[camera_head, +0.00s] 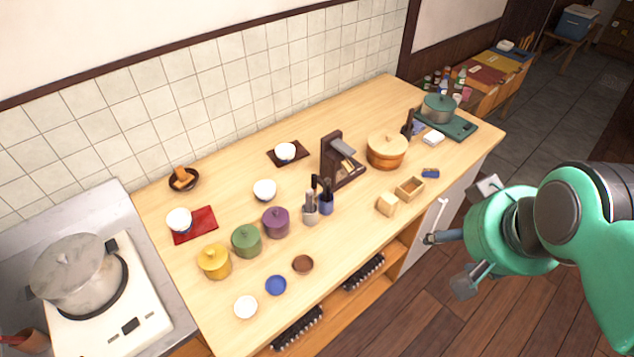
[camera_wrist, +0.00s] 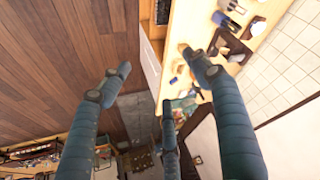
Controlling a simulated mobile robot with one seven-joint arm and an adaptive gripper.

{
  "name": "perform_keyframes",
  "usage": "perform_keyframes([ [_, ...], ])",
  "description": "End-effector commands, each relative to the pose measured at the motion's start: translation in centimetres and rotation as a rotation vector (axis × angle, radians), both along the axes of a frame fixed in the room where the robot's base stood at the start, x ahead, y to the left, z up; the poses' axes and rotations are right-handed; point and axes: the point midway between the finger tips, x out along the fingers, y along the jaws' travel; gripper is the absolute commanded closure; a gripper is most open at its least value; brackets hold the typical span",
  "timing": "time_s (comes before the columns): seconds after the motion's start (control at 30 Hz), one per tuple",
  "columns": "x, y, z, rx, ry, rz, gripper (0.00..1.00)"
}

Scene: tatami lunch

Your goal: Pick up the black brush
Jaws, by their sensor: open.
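I cannot tell for certain which thing is the black brush. Two long black, bristly-looking items lie on the shelf under the counter, one at the front left (camera_head: 297,328) and one further right (camera_head: 363,272). A dark item (camera_wrist: 163,11) also shows at the top of the wrist view. My gripper (camera_head: 448,262) is open and empty, in the air off the counter's front edge, right of both black items and apart from them. In the wrist view my gripper (camera_wrist: 155,82) has its fingers spread with nothing between them.
The wooden counter (camera_head: 345,225) holds lidded pots, bowls, utensil holders (camera_head: 310,210) and a dark wooden stand (camera_head: 331,160). A stove with a grey pot (camera_head: 75,272) is at the left. The wooden floor (camera_head: 440,325) in front is clear.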

Motion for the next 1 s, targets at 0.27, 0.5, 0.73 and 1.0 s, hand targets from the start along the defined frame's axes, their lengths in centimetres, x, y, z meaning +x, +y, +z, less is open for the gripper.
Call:
perform_keyframes([
  [0.27,0.0,0.0,0.01,0.0,0.0,0.0,0.37],
  [0.5,0.0,0.0,0.01,0.0,0.0,0.0,0.47],
  [0.73,0.0,0.0,0.01,0.0,0.0,0.0,0.59],
  [1.0,0.48,0.13,0.28,0.001,0.004,0.003,0.59],
])
